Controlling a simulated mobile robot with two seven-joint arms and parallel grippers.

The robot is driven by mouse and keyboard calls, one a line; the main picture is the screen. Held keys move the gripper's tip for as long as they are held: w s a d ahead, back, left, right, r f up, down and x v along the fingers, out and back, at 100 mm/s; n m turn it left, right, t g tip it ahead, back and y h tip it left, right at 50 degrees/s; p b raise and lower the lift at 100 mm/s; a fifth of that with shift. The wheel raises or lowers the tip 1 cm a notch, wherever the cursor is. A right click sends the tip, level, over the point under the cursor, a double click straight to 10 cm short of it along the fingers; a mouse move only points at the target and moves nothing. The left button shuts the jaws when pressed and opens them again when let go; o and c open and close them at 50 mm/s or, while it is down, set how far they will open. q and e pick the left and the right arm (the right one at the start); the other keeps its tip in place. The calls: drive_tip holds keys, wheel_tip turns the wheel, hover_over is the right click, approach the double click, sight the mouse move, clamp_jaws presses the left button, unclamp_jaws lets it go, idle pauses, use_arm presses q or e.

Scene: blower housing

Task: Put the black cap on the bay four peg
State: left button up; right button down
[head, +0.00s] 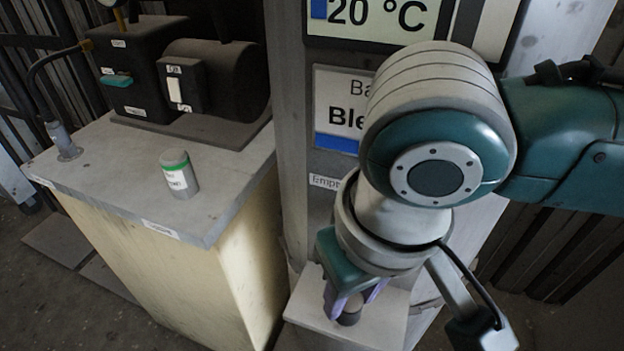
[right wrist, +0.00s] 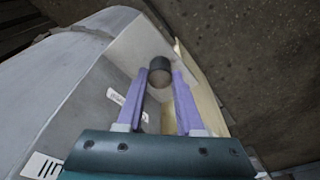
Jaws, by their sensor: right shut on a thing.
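My right gripper (head: 352,300), with purple fingers, points down over a small pale shelf (head: 315,318) at the foot of the grey column. It is shut on the small dark cylindrical black cap (head: 349,312). In the right wrist view the black cap (right wrist: 160,70) sits between the purple fingertips (right wrist: 162,82). Whether the cap touches the shelf I cannot tell. I cannot make out a bay four peg; my right arm covers part of the column and shelf. My left gripper is not in view.
A cabinet with a grey top (head: 110,185) stands at left. It carries a grey cylinder with a green band (head: 179,174) and a black blower machine (head: 185,85). Signs hang on the column (head: 288,100), including a small label (head: 324,182) reading "Empt".

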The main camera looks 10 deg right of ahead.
drive_tip(key=shift+c, duration=2.3)
unclamp_jaws()
wheel_tip(320, 180, up, 10)
drive_tip(key=s+p, duration=0.1)
drive_tip(key=p, duration=0.3)
drive_tip(key=shift+s+d, duration=0.15)
drive_tip(key=shift+s, duration=0.05)
